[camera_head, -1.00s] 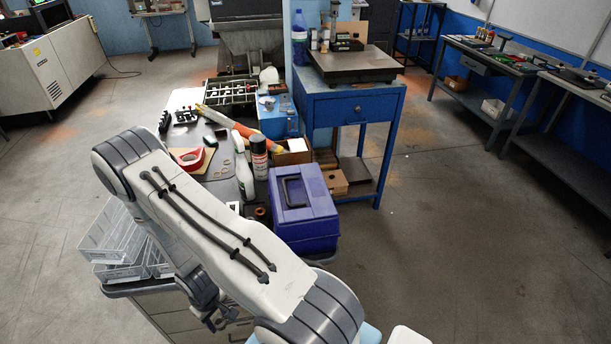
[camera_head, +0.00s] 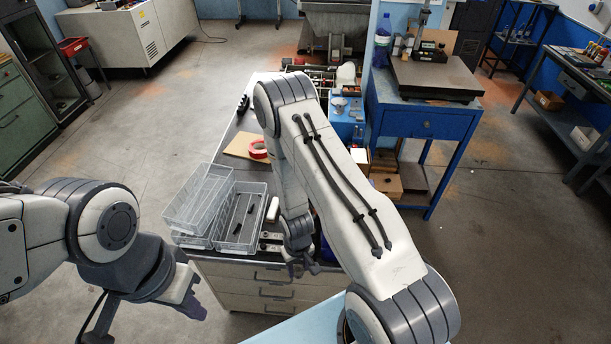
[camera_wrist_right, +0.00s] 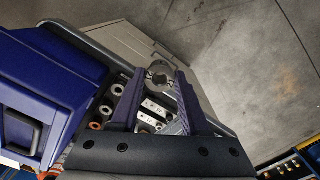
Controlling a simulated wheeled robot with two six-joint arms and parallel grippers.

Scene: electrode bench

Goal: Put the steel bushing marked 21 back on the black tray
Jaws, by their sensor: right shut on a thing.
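A steel bushing (camera_wrist_right: 160,69), a grey ring with dark marks I cannot read, is between the fingertips of my right gripper (camera_wrist_right: 159,80) in the right wrist view. That gripper is shut on it and holds it above the bench edge. In the head view my right gripper (camera_head: 303,266) points down at the front of the bench, and the bushing is too small to make out. My left gripper (camera_head: 188,292) hangs at lower left, away from the bench; its jaw opening is unclear. Several ring-shaped parts (camera_wrist_right: 106,111) lie on a dark surface below; I cannot tell whether it is the black tray.
Clear plastic bins (camera_head: 240,218) stand on the bench's front left corner. A blue case (camera_wrist_right: 50,85) is left in the wrist view. A red tape roll (camera_head: 258,149) lies farther back. A blue table (camera_head: 420,125) stands right. The floor at left is open.

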